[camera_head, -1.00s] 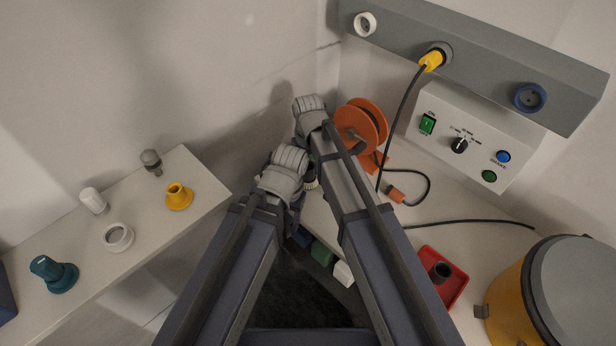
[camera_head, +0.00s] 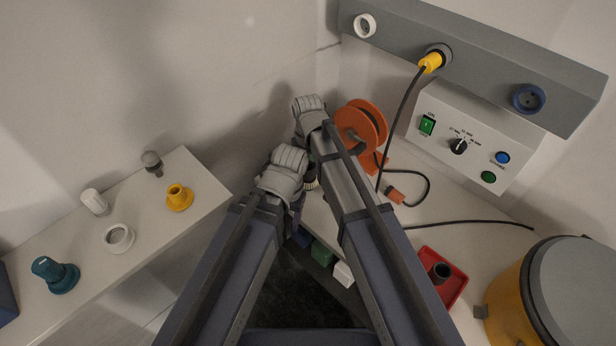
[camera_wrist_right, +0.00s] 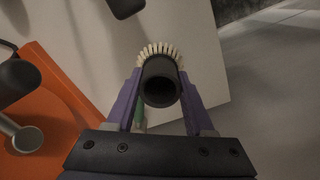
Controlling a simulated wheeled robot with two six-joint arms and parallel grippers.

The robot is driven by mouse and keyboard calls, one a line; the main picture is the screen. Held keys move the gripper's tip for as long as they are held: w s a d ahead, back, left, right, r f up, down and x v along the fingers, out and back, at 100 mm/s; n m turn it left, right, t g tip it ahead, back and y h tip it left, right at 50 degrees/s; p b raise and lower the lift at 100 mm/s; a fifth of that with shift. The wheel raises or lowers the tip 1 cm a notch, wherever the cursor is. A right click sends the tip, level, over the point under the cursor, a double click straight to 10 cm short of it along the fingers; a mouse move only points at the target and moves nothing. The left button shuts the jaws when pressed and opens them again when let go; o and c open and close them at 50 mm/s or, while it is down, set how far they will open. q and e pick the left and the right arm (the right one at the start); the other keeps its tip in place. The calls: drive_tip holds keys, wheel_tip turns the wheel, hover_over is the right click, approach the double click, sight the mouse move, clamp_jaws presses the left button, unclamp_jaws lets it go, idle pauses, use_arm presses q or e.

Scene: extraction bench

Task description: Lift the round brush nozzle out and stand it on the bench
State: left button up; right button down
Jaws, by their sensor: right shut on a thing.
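The round brush nozzle (camera_wrist_right: 160,78) shows in the right wrist view as a dark hollow tube with a fringe of pale bristles around its far side. My right gripper (camera_wrist_right: 161,98) is shut on it, with one purple finger on each side of the tube. In the head view only a small patch of pale bristles (camera_head: 312,185) shows between my arms; the rest is hidden by them. I cannot tell how high the nozzle is above the surface below. My left gripper is hidden in the head view.
An orange cable reel (camera_head: 361,124) stands close beyond my arms. A red tray (camera_head: 455,287) with a dark tube (camera_head: 440,271) is at the right, near a yellow drum (camera_head: 515,300). The left bench (camera_head: 150,221) holds several nozzles, including a yellow one (camera_head: 178,198), with bare room between them.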

drive_tip(key=shift+r+p, duration=2.25)
drive_tip(key=shift+r, duration=0.1)
